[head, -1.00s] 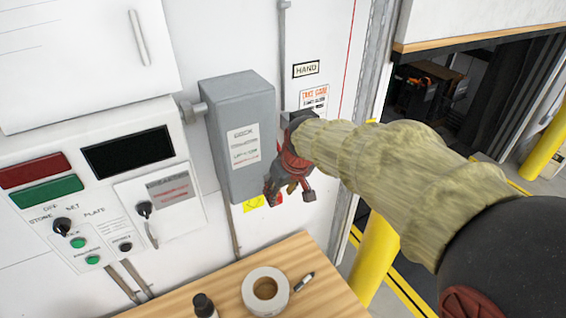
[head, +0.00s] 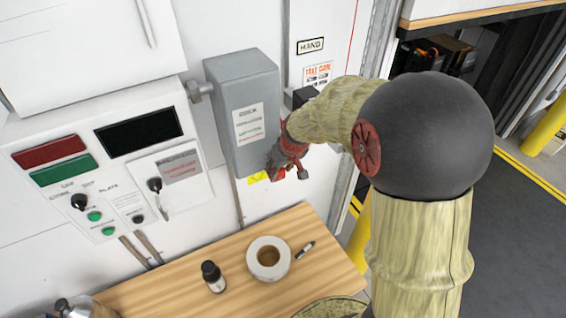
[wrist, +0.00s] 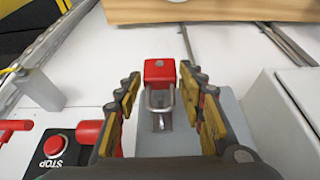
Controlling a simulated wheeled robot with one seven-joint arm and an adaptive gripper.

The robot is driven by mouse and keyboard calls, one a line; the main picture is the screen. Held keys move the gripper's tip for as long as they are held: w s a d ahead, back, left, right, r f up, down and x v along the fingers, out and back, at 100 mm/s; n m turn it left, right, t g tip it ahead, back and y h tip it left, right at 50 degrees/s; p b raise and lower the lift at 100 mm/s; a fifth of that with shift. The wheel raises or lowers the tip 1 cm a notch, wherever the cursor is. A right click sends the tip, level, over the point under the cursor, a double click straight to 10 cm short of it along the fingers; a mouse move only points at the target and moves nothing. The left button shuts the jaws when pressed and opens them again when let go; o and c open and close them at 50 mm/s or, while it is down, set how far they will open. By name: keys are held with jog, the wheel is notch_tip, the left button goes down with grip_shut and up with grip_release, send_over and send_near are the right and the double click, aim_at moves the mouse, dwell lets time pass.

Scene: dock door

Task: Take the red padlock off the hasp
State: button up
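In the wrist view the red padlock (wrist: 159,70) shows with its metal shackle (wrist: 160,98) running toward the grey box (wrist: 175,141). The hasp itself is hard to make out behind the shackle. My gripper (wrist: 161,75) is open, with one finger on each side of the padlock and a visible gap at both sides. In the head view my gripper (head: 287,168) is at the lower right edge of the grey box (head: 242,110) on the wall. The padlock cannot be picked out there, behind the fingers.
A red STOP button (wrist: 54,145) sits beside the grey box. A wooden bench (head: 190,268) below holds a tape roll (head: 254,270), a dark bottle (head: 213,277) and a marker (head: 305,249). A control panel (head: 60,190) is at left, and a yellow post (head: 357,245) at right.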

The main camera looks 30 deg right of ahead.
jog(key=shift+x, duration=1.3)
jog(key=shift+c, duration=0.6)
jog(key=c, duration=0.7)
jog(key=shift+r+p, duration=0.4)
jog(key=shift+r, duration=0.35)
jog(key=shift+s, duration=0.15)
jog(key=shift+s+b, duration=2.25)
jog(key=shift+s, duration=4.7)
